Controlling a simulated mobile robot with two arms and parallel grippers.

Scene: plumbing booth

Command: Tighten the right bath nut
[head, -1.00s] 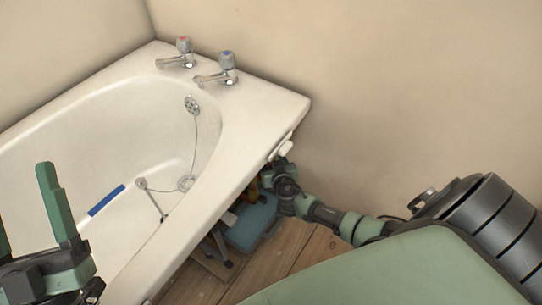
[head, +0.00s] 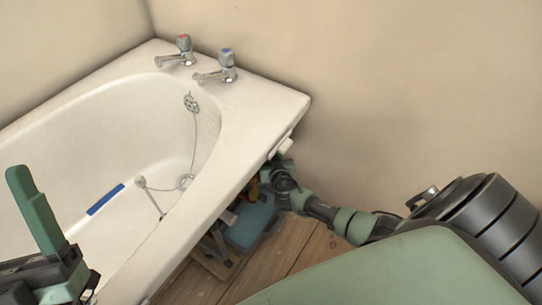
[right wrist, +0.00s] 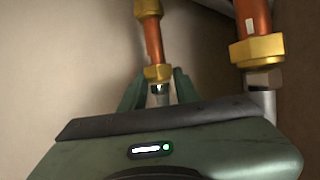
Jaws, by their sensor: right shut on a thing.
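The other nut (right wrist: 257,50) is larger in view and free, above a steel hex piece. In the head view my right gripper is hidden under the bath (head: 255,115) corner. My left gripper (head: 20,178) is at the lower left with one finger in frame, clear of that finger's neighbour, open and empty.
Two taps (head: 227,65) stand on the bath's far rim. A blue strip (head: 105,199) lies in the bath. Under the bath edge, a blue-green box (head: 250,225) and other items sit on the wooden floor (head: 290,245). The wall is close beside my right arm.

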